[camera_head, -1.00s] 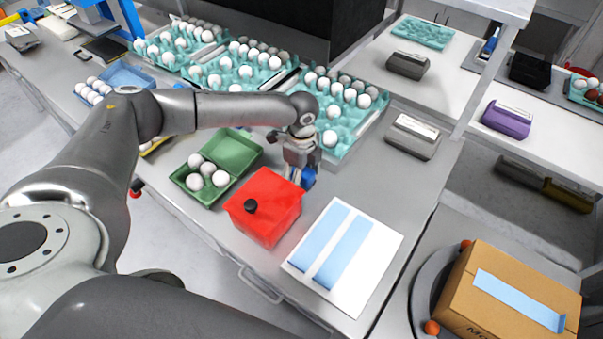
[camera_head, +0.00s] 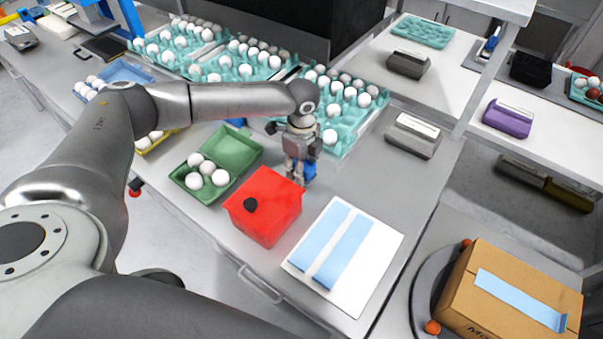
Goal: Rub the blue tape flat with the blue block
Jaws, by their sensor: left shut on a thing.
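My left gripper (camera_head: 300,176) points down just behind the red box. It is shut on the blue block (camera_head: 310,170), which shows only in part beside and below the fingers. I cannot tell whether the block touches the table. Two strips of blue tape, a left one (camera_head: 325,234) and a right one (camera_head: 342,255), lie side by side on a white sheet (camera_head: 376,259) to the right of the red box. Another blue tape strip (camera_head: 520,298) is on top of the cardboard box (camera_head: 470,262) at the lower right. My right gripper is not in view.
A red box (camera_head: 263,212) with a black knob stands between the gripper and the table's front edge. A green egg carton (camera_head: 233,150) is left of it. Teal egg trays (camera_head: 352,139) line the back. Bare table (camera_head: 365,180) lies right of the gripper.

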